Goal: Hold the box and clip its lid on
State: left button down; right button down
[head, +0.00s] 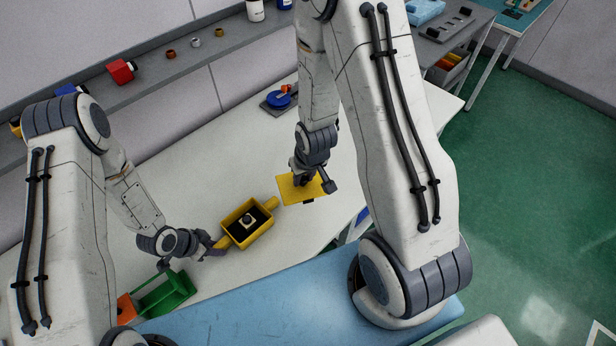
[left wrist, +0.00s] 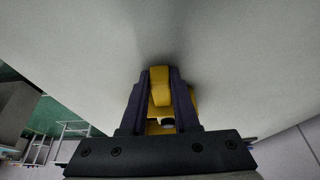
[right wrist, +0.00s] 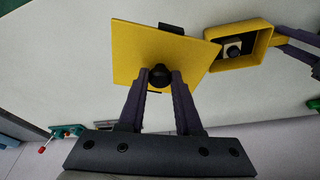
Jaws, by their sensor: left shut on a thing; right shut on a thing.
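The open yellow box (head: 235,232) stands on the white table, with a dark inside and a small pale part with a dark round centre in it. My left gripper (head: 218,246) is shut on the box's near-left handle; the left wrist view shows the yellow handle (left wrist: 160,88) between the fingers. The flat yellow lid (head: 296,190) is right of and beyond the box, apart from it. My right gripper (right wrist: 160,80) is shut on the lid's dark knob (right wrist: 160,76). In the right wrist view the lid (right wrist: 140,52) has a dark clip at its edge, close to the box (right wrist: 268,40).
A green container (head: 168,294) and an orange one (head: 126,306) are at the front left. A blue round item on a dark base (head: 276,101) lies at the back. A grey shelf (head: 142,88) with small parts runs behind. The table (head: 215,178) between is clear.

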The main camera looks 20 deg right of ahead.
jog(key=w+a+f+n, duration=0.1)
jog(key=a+f+n, duration=0.1)
jog(key=a, duration=0.1)
jog(key=w+a+f+n+y, duration=0.1)
jog(key=w+a+f+n, duration=0.1)
jog(key=a, duration=0.2)
jog(key=w+a+f+n, duration=0.1)
jog(key=a+f, duration=0.1)
jog(key=a, duration=0.1)
jog(key=shift+w+a+f+n, duration=0.15)
jog(key=shift+w+a+n, duration=0.05)
jog(key=shift+a+n, duration=0.2)
jog(key=shift+s+a+f, duration=0.3)
jog(key=shift+a+f, duration=0.15)
jog(key=shift+a, duration=0.3)
jog(key=shift+s+a+f, duration=0.35)
jog(key=shift+a+f, duration=0.05)
jog(key=shift+a, duration=0.3)
jog(key=shift+s+a+f, duration=0.3)
jog(key=shift+a+f, duration=0.15)
jog(key=shift+a, duration=0.3)
jog(key=shift+s+a+f, duration=0.1)
jog(key=shift+s+a, duration=0.15)
jog(key=shift+a, duration=0.25)
jog(key=shift+s+a+f, duration=0.1)
jog(key=shift+s+a, duration=0.1)
jog(key=shift+a, duration=0.3)
jog(key=shift+f, duration=0.25)
jog(key=shift+f, duration=0.15)
